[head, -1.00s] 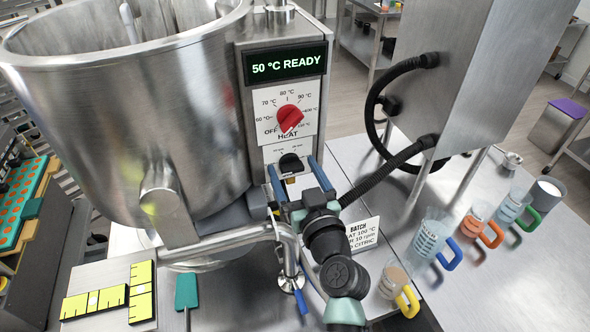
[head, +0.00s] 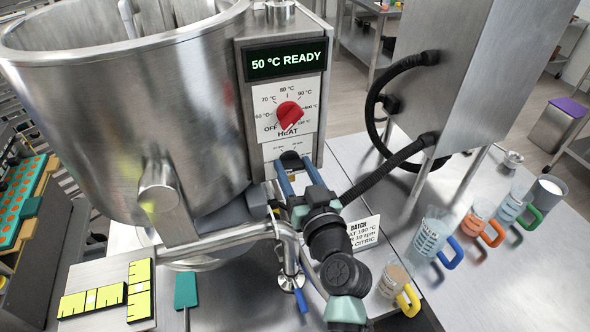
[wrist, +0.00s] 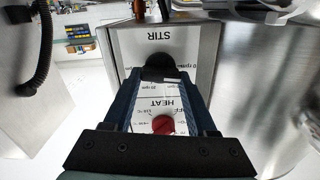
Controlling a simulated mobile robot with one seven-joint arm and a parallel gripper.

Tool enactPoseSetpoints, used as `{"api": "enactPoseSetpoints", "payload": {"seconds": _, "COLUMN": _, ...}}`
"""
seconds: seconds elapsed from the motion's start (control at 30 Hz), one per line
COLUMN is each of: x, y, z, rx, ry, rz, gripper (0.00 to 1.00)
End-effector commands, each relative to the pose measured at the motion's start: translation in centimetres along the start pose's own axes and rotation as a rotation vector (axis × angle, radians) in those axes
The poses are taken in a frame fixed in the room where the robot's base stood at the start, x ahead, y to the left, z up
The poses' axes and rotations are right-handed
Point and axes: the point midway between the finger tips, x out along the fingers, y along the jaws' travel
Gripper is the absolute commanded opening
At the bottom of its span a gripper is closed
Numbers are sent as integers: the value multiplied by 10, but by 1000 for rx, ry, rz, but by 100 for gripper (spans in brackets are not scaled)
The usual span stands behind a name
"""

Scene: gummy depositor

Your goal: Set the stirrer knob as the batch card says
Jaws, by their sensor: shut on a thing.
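The black stirrer knob (head: 291,160) is on the machine's front panel, under the red heat knob (head: 289,115). My gripper (head: 298,170) has its blue fingers closed around the stirrer knob. In the wrist view, the black knob (wrist: 159,60) shows at the fingertips, beside the STIR label. Small rpm marks show around it, but I cannot tell which one it points to. The batch card (head: 364,233) stands behind my arm, partly hidden; "100 °C", "10 rpm" and "CITRIC" can be read. The display (head: 286,60) reads "50 °C READY".
A large steel kettle (head: 130,110) stands left of the panel, with a pipe (head: 230,240) below. Several measuring cups, including one with a blue handle (head: 433,240), stand at the right. A steel cabinet with black hoses (head: 395,165) is behind. A teal spatula (head: 186,290) lies at the front.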

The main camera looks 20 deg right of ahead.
Motion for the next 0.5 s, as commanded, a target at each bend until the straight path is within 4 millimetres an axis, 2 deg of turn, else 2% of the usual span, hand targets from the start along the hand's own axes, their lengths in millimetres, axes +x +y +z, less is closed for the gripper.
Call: {"api": "enactPoseSetpoints", "payload": {"seconds": 0.5, "x": 0, "y": 2, "z": 2, "rx": 469, "ry": -1, "rz": 0, "gripper": 2}}
